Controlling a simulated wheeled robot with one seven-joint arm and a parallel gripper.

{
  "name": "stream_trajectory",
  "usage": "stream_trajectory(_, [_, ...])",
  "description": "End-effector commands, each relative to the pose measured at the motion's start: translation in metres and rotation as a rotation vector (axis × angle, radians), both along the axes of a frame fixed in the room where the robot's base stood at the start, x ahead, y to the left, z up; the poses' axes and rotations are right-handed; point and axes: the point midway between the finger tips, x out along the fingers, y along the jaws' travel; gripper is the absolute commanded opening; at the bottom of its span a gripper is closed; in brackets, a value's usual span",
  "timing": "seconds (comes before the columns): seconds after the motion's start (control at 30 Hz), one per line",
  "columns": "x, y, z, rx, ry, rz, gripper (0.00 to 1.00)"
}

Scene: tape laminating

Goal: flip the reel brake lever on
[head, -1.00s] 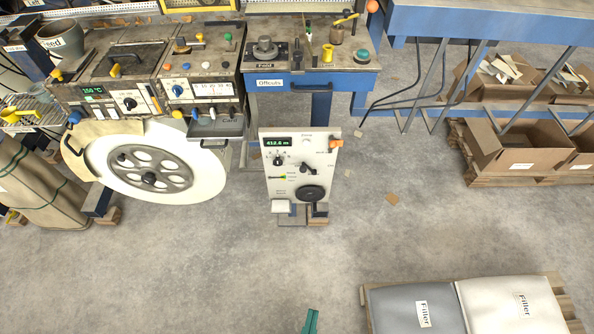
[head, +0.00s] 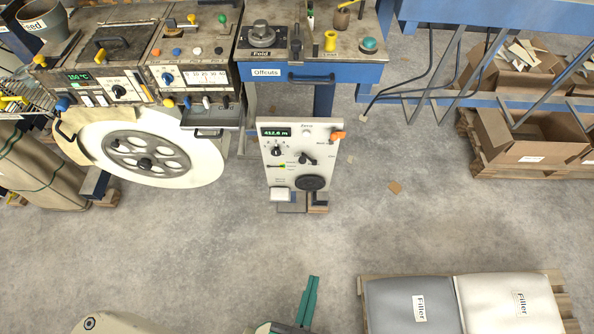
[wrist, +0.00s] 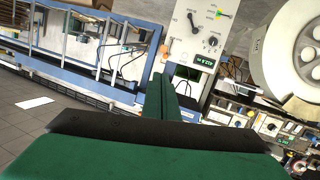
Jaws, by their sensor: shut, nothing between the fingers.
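A white control panel (head: 294,172) on a stand faces me, with a green-lit display (head: 276,132). My green gripper (head: 312,281) is shut and empty, low in the head view and apart from the panel. In the wrist view, my gripper (wrist: 166,92) covers part of the panel (wrist: 182,45); the black lever (wrist: 193,22) shows, tilted.
A large white reel (head: 190,165) hangs left of the panel below the machine bench. The blue Offcuts table (head: 345,74) stands behind. Filler sacks (head: 395,305) lie on a pallet at lower right, near my gripper. The floor before the panel is clear.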

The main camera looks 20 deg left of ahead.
Motion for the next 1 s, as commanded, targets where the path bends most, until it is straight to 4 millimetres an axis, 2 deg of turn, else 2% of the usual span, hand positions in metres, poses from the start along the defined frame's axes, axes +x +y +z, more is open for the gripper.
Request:
stream_trajectory(0.1, [0.023, 0.008, -0.037, -0.180, -0.033, 0.063, 0.00])
stream_trajectory(0.27, [0.062, 0.025, -0.087, -0.466, -0.088, 0.160, 0.00])
stream_trajectory(0.5, [0.132, 0.058, -0.152, -0.895, -0.190, 0.305, 0.00])
stream_trajectory(0.8, [0.232, 0.109, -0.208, -1.425, -0.363, 0.465, 0.00])
stream_trajectory(1.0, [0.283, 0.137, -0.226, -1.694, -0.469, 0.531, 0.00])
